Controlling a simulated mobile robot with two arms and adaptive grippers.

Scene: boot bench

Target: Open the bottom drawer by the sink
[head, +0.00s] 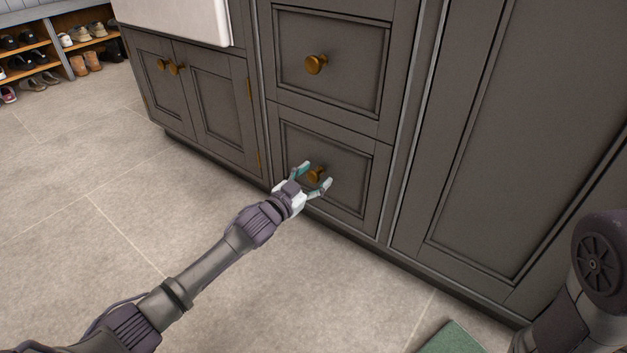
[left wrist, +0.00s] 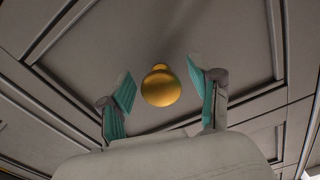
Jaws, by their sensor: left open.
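The bottom drawer (head: 352,199) is a dark grey panelled front beside the sink cabinet, and it sits flush and closed. Its round brass knob (head: 317,174) is partly hidden by my left gripper in the head view. My left gripper (head: 315,175) is open, with one finger on each side of the knob. In the left wrist view the knob (left wrist: 161,86) shows between the two teal-padded fingertips, with a gap on both sides. The white sink (head: 180,18) is at the top left. My right gripper is not in view.
The upper drawer (head: 345,88) with its brass knob is closed above. A double-door cabinet (head: 200,100) stands under the sink, and a tall panel (head: 510,150) is at right. Shoe shelves (head: 60,45) are far left. The tiled floor is open; a green mat (head: 452,340) lies in front.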

